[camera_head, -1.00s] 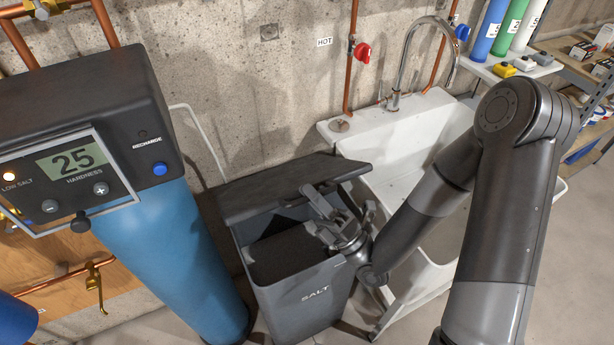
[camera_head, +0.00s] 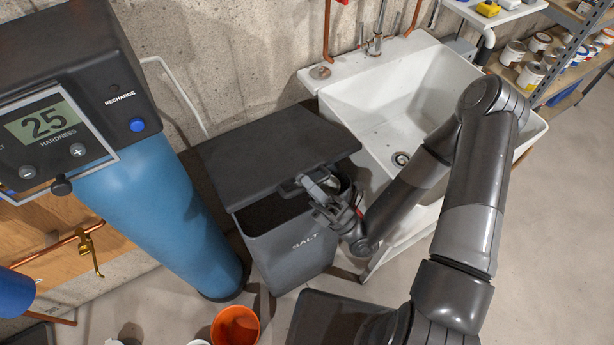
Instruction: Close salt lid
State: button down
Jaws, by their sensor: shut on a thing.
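The salt bin (camera_head: 292,252) is a dark grey box with "SALT" on its front, standing between the blue softener tank and the white sink. Its flat dark grey lid (camera_head: 272,150) is partly open; a dark gap into the bin shows below its front edge. My gripper (camera_head: 308,186) is at the lid's front edge, right of its middle, shut on the lid's front edge or handle. The fingers hide part of that edge, so the exact contact is hard to see.
The blue softener tank (camera_head: 160,215) stands close on the left. The white sink (camera_head: 395,95) is close on the right, behind my arm. An orange bucket (camera_head: 236,326) is on the floor in front. Open floor (camera_head: 560,240) lies to the right.

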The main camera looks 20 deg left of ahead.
jog(key=shift+s+f, duration=0.1)
dwell(0.3)
jog(key=c, duration=1.5)
grip_release()
jog(key=shift+o, duration=0.2)
